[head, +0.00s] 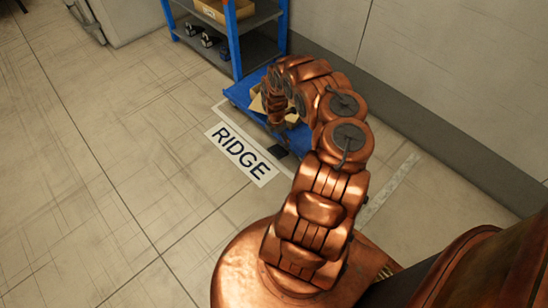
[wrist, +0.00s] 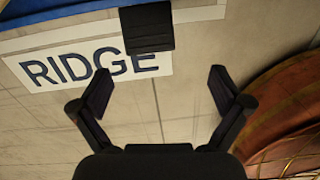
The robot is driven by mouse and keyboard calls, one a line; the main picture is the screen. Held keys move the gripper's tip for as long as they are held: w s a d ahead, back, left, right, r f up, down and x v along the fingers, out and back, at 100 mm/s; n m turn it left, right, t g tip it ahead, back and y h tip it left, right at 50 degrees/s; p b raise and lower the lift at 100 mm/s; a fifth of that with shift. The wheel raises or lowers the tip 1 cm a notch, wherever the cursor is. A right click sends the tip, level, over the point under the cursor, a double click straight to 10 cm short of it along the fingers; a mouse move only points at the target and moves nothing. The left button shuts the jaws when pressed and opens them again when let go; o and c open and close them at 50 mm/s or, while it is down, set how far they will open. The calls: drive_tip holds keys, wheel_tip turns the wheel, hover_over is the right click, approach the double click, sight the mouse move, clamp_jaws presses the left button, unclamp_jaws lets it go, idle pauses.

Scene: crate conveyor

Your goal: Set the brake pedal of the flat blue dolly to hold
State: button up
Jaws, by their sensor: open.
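The flat blue dolly (head: 238,93) stands on the floor in the head view, partly hidden behind my arm. Its blue edge (wrist: 62,38) crosses the top left of the wrist view. The black brake pedal (wrist: 147,27) sticks out from the dolly's side over the RIDGE label; in the head view the pedal (head: 278,151) is a small dark block by the dolly's near corner. I cannot tell its setting. My gripper (wrist: 160,82) is open and empty, its fingers apart, with the pedal beyond the fingertips and not visibly touched.
A white RIDGE floor label (head: 240,153) lies beside the dolly. A blue shelf rack (head: 234,40) with a cardboard box (head: 222,10) stands behind it. A wall runs along the right. The tiled floor at left is clear.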

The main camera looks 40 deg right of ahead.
drive_tip(key=b, duration=0.1)
hover_over(274, 153)
drive_tip(key=shift+n+t, duration=0.3)
drive_tip(key=shift+n, duration=0.1)
wheel_tip(274, 153, down, 4)
drive_tip(key=shift+f, duration=0.2)
drive_tip(key=shift+f+b, duration=1.45)
drive_tip(key=shift+f, duration=2.15)
drive_tip(key=shift+c, duration=0.3)
drive_tip(key=c, duration=1.4)
